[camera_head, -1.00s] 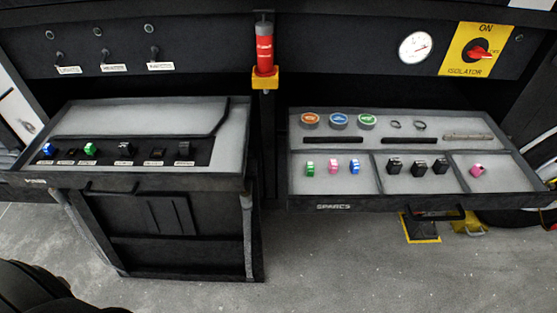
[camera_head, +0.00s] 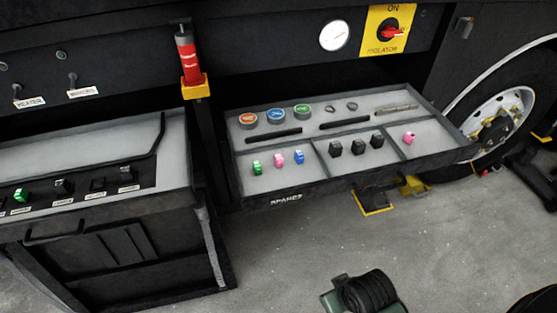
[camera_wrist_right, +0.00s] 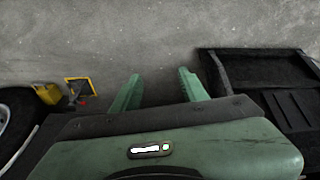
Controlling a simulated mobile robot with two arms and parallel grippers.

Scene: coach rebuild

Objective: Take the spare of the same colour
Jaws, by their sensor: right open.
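In the head view the drawer marked SPARES (camera_head: 330,187) is open. Its front left compartment holds a green spare (camera_head: 256,167), a pink spare (camera_head: 278,160) and a blue spare (camera_head: 299,157). Its front right compartment holds one pink piece (camera_head: 408,138), which looks tilted or lying down. On the left fuse panel (camera_head: 85,189) a green fuse (camera_head: 21,195) stands in a slot. My right gripper (camera_wrist_right: 160,90) is open and empty above the floor in the right wrist view. My left gripper is not in view.
Black relays (camera_head: 356,147) sit in the drawer's middle compartment. Round coloured caps (camera_head: 275,116), rings and bars lie behind. A red extinguisher-like cylinder (camera_head: 187,60) hangs between panel and drawer. A wheel (camera_head: 500,112) stands at the right. The floor in front is largely clear.

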